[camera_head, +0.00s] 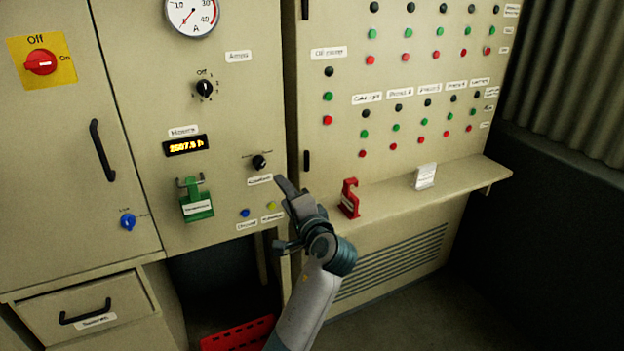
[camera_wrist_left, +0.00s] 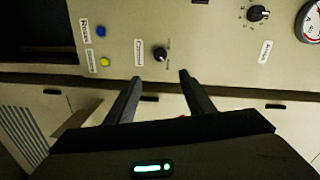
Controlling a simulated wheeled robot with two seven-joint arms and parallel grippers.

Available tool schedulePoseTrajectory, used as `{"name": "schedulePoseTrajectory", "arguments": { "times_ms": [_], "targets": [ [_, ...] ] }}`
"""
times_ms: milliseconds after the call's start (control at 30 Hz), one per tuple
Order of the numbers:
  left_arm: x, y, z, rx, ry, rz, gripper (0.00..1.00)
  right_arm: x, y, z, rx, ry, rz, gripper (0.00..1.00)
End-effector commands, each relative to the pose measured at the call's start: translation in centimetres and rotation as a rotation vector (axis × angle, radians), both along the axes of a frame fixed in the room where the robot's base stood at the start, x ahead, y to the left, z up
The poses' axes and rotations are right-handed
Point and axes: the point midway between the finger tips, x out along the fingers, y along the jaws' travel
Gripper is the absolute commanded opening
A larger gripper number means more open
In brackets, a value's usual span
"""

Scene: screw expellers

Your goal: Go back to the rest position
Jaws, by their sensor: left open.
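My left gripper (camera_head: 284,188) is raised in front of the beige control cabinet (camera_head: 240,110), with its arm coming up from the bottom middle. In the left wrist view its two fingers (camera_wrist_left: 160,78) stand apart with nothing between them. A black selector knob (camera_head: 259,162) is on the panel just above and left of the fingertips. In the wrist view the same knob (camera_wrist_left: 160,54) lies just beyond the gap between the fingers, and I see no contact. My right gripper is in neither view.
A shelf (camera_head: 460,178) juts out at the right, holding a red holder (camera_head: 349,198) and a white card (camera_head: 425,176). A green padlock-like device (camera_head: 196,200) hangs at the left. A drawer (camera_head: 88,308) and a red crate (camera_head: 238,335) are low down. Floor at right looks clear.

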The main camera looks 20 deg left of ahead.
Motion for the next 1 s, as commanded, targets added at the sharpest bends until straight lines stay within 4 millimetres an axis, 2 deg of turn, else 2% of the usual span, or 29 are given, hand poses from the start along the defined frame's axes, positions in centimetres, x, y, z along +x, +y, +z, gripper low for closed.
{"name": "schedulePoseTrajectory", "arguments": {
  "times_ms": [167,267,367,467,567,767,800,867,1000],
  "targets": [
    [0.1,0.0,-0.1,-0.001,0.002,-0.001,0.48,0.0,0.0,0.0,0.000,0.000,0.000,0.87],
    [0.3,-0.2,-1.0,-0.004,0.013,-0.012,0.48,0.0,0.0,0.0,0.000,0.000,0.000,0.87],
    [0.9,-0.6,-3.0,-0.013,0.037,-0.038,0.48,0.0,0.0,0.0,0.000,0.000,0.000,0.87],
    [1.7,-1.4,-6.5,-0.032,0.080,-0.082,0.48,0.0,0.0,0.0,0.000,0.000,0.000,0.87],
    [2.3,-2.4,-11.5,-0.067,0.135,-0.138,0.48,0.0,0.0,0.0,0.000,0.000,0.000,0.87],
    [1.8,-4.7,-23.6,-0.178,0.260,-0.250,0.48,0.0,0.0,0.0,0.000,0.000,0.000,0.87],
    [1.3,-5.1,-26.1,-0.206,0.285,-0.268,0.48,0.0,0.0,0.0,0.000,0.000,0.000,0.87],
    [0.4,-5.8,-29.8,-0.249,0.321,-0.292,0.48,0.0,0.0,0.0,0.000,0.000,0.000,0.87],
    [-2.7,-7.2,-38.0,-0.358,0.400,-0.333,0.48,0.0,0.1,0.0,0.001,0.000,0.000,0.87]
  ]
}}
